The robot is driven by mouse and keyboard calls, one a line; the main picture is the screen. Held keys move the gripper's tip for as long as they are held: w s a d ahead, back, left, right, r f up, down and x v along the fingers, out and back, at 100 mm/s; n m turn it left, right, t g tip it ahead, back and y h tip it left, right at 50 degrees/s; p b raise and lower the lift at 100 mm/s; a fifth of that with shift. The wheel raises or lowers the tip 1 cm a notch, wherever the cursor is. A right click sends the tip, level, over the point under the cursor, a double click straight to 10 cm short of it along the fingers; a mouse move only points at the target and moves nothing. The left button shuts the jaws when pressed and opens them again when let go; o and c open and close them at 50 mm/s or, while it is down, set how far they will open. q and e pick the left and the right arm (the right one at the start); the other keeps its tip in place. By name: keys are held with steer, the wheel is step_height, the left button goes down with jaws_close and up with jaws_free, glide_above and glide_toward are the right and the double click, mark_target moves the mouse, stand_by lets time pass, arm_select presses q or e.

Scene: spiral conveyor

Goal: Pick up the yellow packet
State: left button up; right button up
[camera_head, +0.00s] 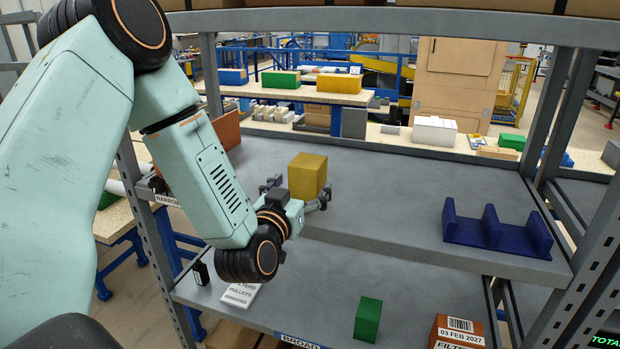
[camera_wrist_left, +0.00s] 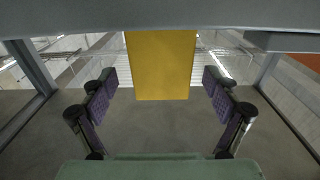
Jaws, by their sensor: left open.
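The yellow packet (camera_head: 307,172) is a plain upright block on the grey shelf board in the head view. It also shows in the left wrist view (camera_wrist_left: 161,66), at top centre. My left gripper (camera_head: 297,191) is at the near side of the packet, low over the shelf. In the left wrist view my left gripper (camera_wrist_left: 160,88) has its two purple-padded fingers wide apart, one to each side of the packet, with a visible gap on both sides. I cannot tell how far the packet reaches between the fingers. My right gripper is not in view.
A dark blue divided holder (camera_head: 495,232) stands right on the same shelf (camera_head: 400,190). A brown-orange block (camera_head: 226,130) is behind my left arm. The lower shelf holds a green block (camera_head: 367,320), an orange-brown box (camera_head: 456,332) and a white labelled packet (camera_head: 240,295). Grey posts (camera_head: 570,120) flank the shelves.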

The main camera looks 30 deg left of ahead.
mark_target(301, 181)
arm_select(q)
steer(key=x, duration=0.3)
steer(key=shift+w+a+r+p, duration=0.15)
steer(key=shift+w+a+p, duration=0.15)
steer(key=shift+w+p, duration=0.05)
steer(key=shift+w+d, duration=0.1)
steer(key=shift+w, duration=0.5)
steer(key=shift+s, duration=0.25)
steer(key=shift+c, duration=1.1)
steer(key=shift+w, duration=0.25)
steer(key=c, duration=0.6)
steer(key=shift+s, duration=0.1)
steer(key=c, duration=0.6)
steer(key=shift+r, duration=0.4)
step_height(301, 181, up, 9)
steer(key=shift+r, duration=0.1)
